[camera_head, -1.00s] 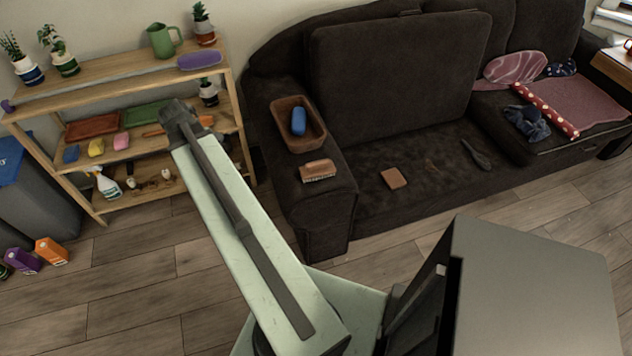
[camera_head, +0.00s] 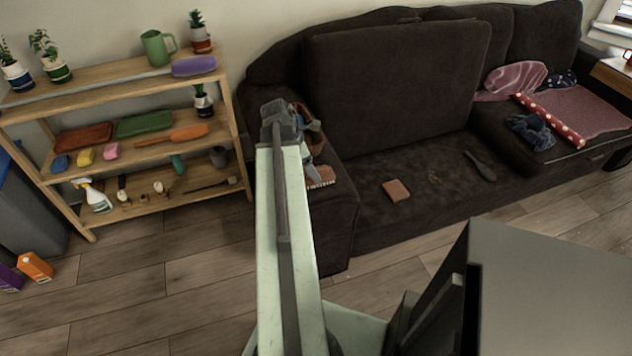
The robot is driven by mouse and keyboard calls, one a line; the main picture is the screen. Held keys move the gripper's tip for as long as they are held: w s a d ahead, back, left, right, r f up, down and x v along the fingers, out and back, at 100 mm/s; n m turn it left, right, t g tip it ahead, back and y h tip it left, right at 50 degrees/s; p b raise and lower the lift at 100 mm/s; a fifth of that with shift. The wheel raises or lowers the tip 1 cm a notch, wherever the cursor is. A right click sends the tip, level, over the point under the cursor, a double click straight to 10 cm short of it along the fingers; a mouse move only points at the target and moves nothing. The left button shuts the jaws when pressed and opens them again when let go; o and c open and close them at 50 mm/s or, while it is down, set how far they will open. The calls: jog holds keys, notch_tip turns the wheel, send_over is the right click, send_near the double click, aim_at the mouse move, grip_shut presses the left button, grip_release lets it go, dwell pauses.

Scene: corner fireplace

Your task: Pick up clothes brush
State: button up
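The clothes brush (camera_head: 321,177), a brown wooden block with pale bristles, lies on the near part of the sofa's left armrest. Its left end is partly hidden by my arm. My gripper (camera_head: 309,158) is at the far end of my arm, over the armrest, just beyond and left of the brush in the picture. My arm hides much of it, so I cannot tell whether its fingers are open or touch anything.
Behind my gripper a brown tray (camera_head: 322,136) on the armrest is mostly hidden. The sofa seat (camera_head: 400,165) holds a brown square block (camera_head: 397,190) and a dark long-handled item (camera_head: 480,166). A wooden shelf (camera_head: 150,150) with several items stands left.

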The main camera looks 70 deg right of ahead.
jog(key=b+x, duration=0.4)
jog(key=x, duration=0.1)
jog(key=shift+a+r, duration=0.1)
jog(key=shift+r, duration=0.05)
jog(key=c, duration=1.5)
jog(key=shift+c, duration=0.2)
notch_tip(320, 180, up, 10)
jog(key=p, duration=1)
jog(key=shift+r+p, duration=0.15)
jog(key=shift+p, duration=0.2)
